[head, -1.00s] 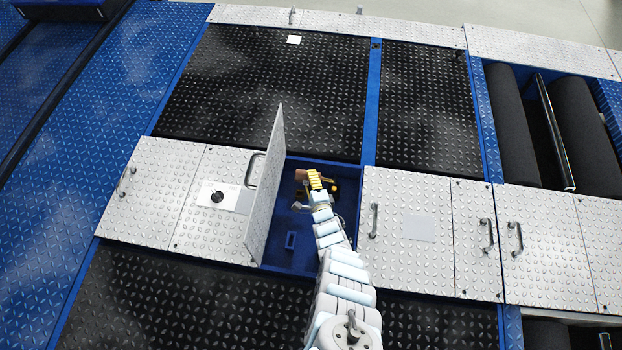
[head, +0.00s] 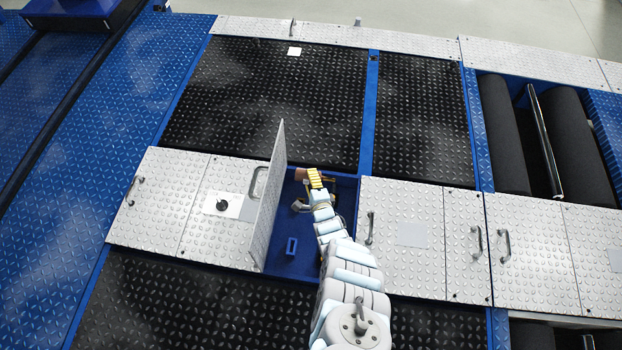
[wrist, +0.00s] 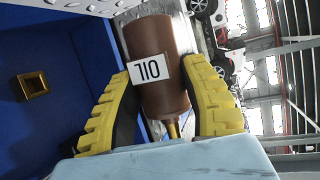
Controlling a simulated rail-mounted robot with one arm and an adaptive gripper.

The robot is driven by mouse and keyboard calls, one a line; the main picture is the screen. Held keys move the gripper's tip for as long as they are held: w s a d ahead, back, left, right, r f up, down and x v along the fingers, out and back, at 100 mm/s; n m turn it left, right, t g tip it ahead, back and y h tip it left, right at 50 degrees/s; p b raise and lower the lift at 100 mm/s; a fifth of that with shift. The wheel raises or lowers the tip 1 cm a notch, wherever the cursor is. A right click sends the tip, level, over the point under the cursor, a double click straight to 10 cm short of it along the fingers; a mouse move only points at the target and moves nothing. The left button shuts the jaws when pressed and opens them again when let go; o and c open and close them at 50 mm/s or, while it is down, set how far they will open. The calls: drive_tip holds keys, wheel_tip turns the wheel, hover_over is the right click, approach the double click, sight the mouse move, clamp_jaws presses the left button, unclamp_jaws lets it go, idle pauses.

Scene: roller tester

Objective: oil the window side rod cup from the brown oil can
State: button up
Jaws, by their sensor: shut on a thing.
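The brown oil can (wrist: 155,45) fills the middle of the wrist view and has a white label reading "OIL", seen upside down. My gripper (wrist: 160,85) is shut on it, with one yellow finger on each side of its body. A thin brass-coloured part sticks out at the can's lower end. In the head view my gripper (head: 314,178) and the brown can (head: 301,173) are at the far end of the open blue compartment. A square brass-coloured cup (wrist: 32,85) shows on the blue surface in the wrist view; I cannot tell whether it is the window side rod cup.
The blue compartment (head: 300,235) has a raised lid (head: 270,205) standing upright along its left side. A small blue block-like holder (head: 291,247) stands on its floor. Closed silver plates with handles (head: 410,270) lie to the right. Dark rollers (head: 515,140) are farther right.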

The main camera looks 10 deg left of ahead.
drive_tip(key=shift+w+r, duration=0.1)
drive_tip(key=shift+r, duration=0.45)
drive_tip(key=shift+p, duration=0.45)
drive_tip(key=n+h+p, duration=0.1)
drive_tip(key=n+p, duration=0.1)
drive_tip(key=shift+g+p, duration=0.3)
drive_tip(key=shift+p, duration=0.1)
drive_tip(key=shift+f+n+h+p, duration=0.2)
drive_tip(key=shift+n+h+p, duration=0.5)
drive_tip(key=shift+p, duration=0.05)
